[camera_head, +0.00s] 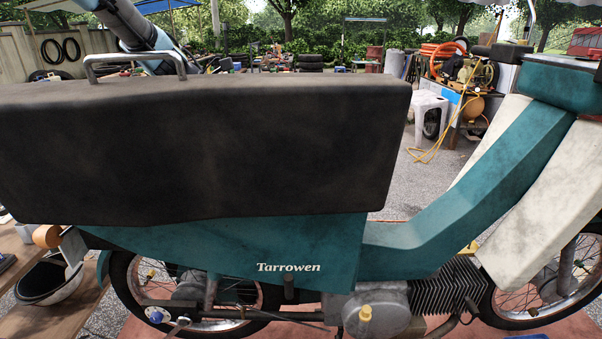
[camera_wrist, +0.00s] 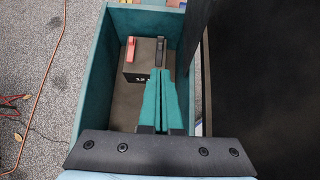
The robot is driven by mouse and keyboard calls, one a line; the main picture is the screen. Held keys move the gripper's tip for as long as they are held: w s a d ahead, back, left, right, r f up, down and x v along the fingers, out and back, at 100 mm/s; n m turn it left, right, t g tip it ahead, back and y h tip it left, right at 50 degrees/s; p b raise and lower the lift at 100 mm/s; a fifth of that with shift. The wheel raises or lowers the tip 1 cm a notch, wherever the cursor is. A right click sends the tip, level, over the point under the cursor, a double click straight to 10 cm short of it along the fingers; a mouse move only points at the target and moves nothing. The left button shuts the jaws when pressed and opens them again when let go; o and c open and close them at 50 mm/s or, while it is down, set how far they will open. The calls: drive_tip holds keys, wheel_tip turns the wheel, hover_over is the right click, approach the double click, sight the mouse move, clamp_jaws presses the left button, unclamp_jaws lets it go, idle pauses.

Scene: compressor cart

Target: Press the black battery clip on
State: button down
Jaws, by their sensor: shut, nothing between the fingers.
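In the wrist view, the black battery clip (camera_wrist: 161,48) stands on the right end of a dark battery (camera_wrist: 143,74). The red clip (camera_wrist: 131,47) is on the battery's left end. The battery sits inside a teal open compartment (camera_wrist: 94,76). My gripper (camera_wrist: 167,72) is shut and empty, its teal fingers side by side. Its tips appear at the lower end of the black clip and cover part of it. I cannot tell whether they touch it or how far down the clip sits. In the head view the raised seat hides the battery, clips and gripper.
The dark raised seat (camera_head: 200,150) of the teal motorbike (camera_head: 310,250) fills much of the head view. In the wrist view the seat (camera_wrist: 265,75) stands close along the compartment's right side. An orange cord (camera_wrist: 48,75) lies on the ground at the left.

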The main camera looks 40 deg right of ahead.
drive_tip(key=p+x, duration=0.5)
drive_tip(key=x, duration=0.9)
drive_tip(key=shift+s+d, duration=0.15)
drive_tip(key=shift+s+d+f, duration=0.15)
drive_tip(key=shift+s+d, duration=0.4)
drive_tip(key=shift+d, duration=0.1)
drive_tip(key=shift+s+d+f, duration=0.2)
drive_tip(key=shift+s+d, duration=0.2)
drive_tip(key=shift+d, duration=0.1)
drive_tip(key=shift+s+d+f, duration=0.2)
drive_tip(key=shift+s+d, duration=0.2)
drive_tip(key=shift+d, duration=0.15)
drive_tip(key=shift+s+d+f+t+y+p, duration=0.2)
drive_tip(key=shift+s+d+t+y+p, duration=0.2)
drive_tip(key=shift+y, duration=0.1)
drive_tip(key=shift+f, duration=0.3)
drive_tip(key=shift+d+f, duration=0.1)
drive_tip(key=shift+d, duration=0.1)
drive_tip(key=shift+a, duration=0.1)
